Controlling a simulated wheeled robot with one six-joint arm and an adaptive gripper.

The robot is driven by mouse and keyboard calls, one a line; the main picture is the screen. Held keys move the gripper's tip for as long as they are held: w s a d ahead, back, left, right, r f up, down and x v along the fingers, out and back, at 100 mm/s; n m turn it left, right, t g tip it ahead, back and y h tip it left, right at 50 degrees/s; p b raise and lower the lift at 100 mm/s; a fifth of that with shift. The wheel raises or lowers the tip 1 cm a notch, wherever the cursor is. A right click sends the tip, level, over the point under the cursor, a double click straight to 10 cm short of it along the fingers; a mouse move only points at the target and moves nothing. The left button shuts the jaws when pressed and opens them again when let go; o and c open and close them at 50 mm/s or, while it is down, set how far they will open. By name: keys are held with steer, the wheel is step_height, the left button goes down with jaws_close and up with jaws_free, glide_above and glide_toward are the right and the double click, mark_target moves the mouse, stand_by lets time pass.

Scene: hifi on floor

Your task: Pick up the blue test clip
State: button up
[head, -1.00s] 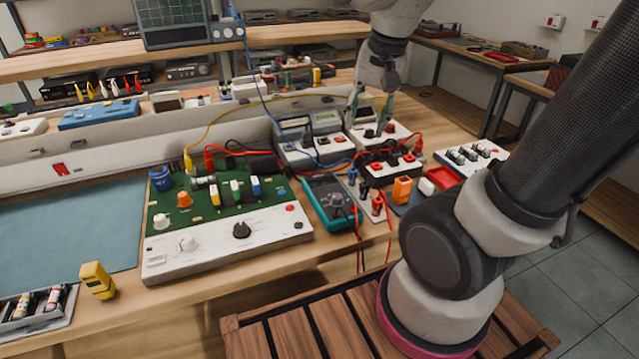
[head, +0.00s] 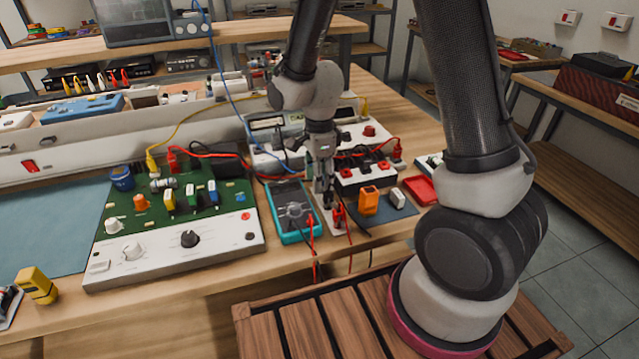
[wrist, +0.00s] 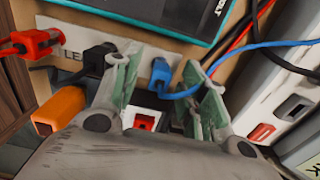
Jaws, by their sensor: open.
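The blue test clip (wrist: 160,74) shows in the wrist view, with a blue cable running from it to the right. It stands on a white strip, between and just beyond the tips of my gripper (wrist: 163,84). The jaws are open, with one finger on each side of the clip, and I cannot tell whether either touches it. In the head view my gripper (head: 323,190) points down over the strip beside the teal multimeter (head: 290,210). The clip is hidden there behind the gripper.
A black clip (wrist: 97,58) is close by the left finger, with a red clip (wrist: 32,42) farther left. An orange block (head: 369,201), a small white block (head: 397,198) and a red tray (head: 421,190) lie to the right. Loose cables cross nearby.

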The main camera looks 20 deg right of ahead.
steer(key=shift+f, duration=0.65)
jaws_close()
steer(key=shift+r, duration=0.1)
step_height(320, 180, up, 17)
stand_by(1.3)
